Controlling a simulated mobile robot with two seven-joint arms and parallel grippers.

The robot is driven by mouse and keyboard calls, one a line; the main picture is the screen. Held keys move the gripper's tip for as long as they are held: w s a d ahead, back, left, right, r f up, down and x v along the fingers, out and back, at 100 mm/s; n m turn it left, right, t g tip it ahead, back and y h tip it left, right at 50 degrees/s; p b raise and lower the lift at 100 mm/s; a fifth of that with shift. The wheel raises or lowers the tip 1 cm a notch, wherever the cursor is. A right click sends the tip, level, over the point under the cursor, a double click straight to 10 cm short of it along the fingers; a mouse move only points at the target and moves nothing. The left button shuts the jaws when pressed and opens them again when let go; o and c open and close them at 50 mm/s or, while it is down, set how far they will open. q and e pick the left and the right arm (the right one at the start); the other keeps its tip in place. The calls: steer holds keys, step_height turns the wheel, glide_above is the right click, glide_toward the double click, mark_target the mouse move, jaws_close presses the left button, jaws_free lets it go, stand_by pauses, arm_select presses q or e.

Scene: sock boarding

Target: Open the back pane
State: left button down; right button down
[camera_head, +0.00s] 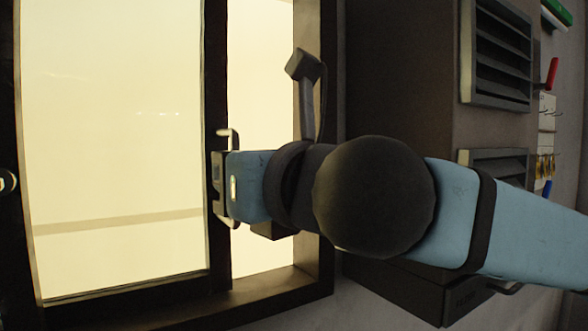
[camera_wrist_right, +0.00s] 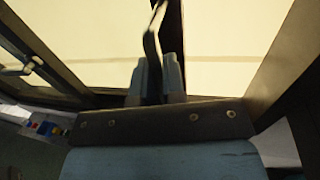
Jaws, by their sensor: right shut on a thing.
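A tall dark-framed window pane (camera_head: 110,150) with bright cream light behind it fills the left of the head view. A narrower bright strip (camera_head: 262,75) shows between its right stile (camera_head: 215,80) and the outer frame; I cannot tell whether glass covers it. My right gripper (camera_head: 222,180) reaches in from the right and meets that stile. In the wrist view, my right gripper (camera_wrist_right: 158,80) is shut on a dark upright pull (camera_wrist_right: 152,45), with a finger on each side. Most of the pull is hidden in the head view. My left gripper is not in view.
The dark outer window frame (camera_head: 312,265) runs along the right and bottom. A small pale knob (camera_head: 6,182) sits at the far left. A dark cabinet (camera_head: 405,80) with a louvred vent (camera_head: 497,55) stands at the right. Small coloured items hang on the wall beyond it.

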glide_toward(156, 179)
steer(key=a, duration=0.4)
steer(key=shift+w+d+r, duration=0.2)
steer(key=shift+w+r, duration=0.05)
steer(key=shift+r, duration=0.2)
steer(key=c, duration=1.5)
jaws_free()
steer(key=v, duration=1.3)
steer(key=shift+s+d, duration=0.3)
